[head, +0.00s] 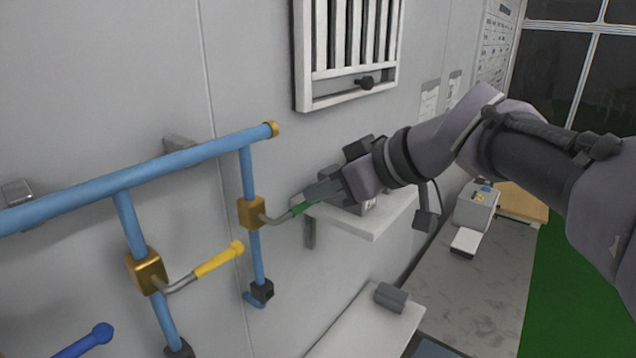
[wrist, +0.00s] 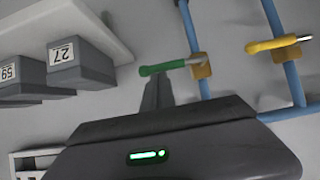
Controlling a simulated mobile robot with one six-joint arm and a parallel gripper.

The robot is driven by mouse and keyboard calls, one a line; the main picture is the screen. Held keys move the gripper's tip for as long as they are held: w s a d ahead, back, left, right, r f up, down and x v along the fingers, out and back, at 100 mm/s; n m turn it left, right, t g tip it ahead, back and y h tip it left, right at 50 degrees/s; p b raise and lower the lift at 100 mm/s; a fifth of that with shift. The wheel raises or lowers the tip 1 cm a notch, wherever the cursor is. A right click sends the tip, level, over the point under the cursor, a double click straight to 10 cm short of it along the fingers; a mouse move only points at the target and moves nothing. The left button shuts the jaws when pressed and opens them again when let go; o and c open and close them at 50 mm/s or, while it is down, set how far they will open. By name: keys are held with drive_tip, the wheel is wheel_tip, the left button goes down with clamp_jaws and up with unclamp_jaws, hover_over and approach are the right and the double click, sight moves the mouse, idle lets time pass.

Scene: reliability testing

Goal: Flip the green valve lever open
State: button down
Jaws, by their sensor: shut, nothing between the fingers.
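The green valve lever (head: 301,208) sticks out to the right from a brass valve body (head: 251,212) on a vertical blue pipe. Its metal stem bends slightly upward to the green grip. My gripper (head: 314,194) is shut and empty, with its fingertips right at the green grip and partly covering it. In the wrist view, the green lever (wrist: 165,69) lies across just beyond the tips of my closed fingers (wrist: 158,85). I cannot tell whether they touch it.
A yellow lever (head: 219,259) on the adjacent pipe and a blue lever (head: 85,342) sit lower left. A horizontal blue pipe (head: 190,158) runs above. A white shelf (head: 372,222) with dark boxes is right behind my gripper. A barred vent (head: 347,45) is above.

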idle(0.4)
drive_tip(key=shift+w+d+f, duration=0.1)
drive_tip(key=shift+f, duration=0.15)
drive_tip(key=shift+f+m+g+b, duration=0.2)
drive_tip(key=shift+m+g+b, duration=0.1)
drive_tip(key=shift+b, duration=0.1)
wheel_tip(320, 180, down, 6)
drive_tip(key=m+g+y+b, duration=0.3)
drive_tip(key=m+y+b, duration=0.1)
drive_tip(key=b, duration=0.3)
drive_tip(key=shift+s+a+f+m+y, duration=0.2)
drive_tip(key=shift+s+m+y, duration=0.05)
drive_tip(key=shift+m+y, duration=0.05)
drive_tip(key=shift+b, duration=0.4)
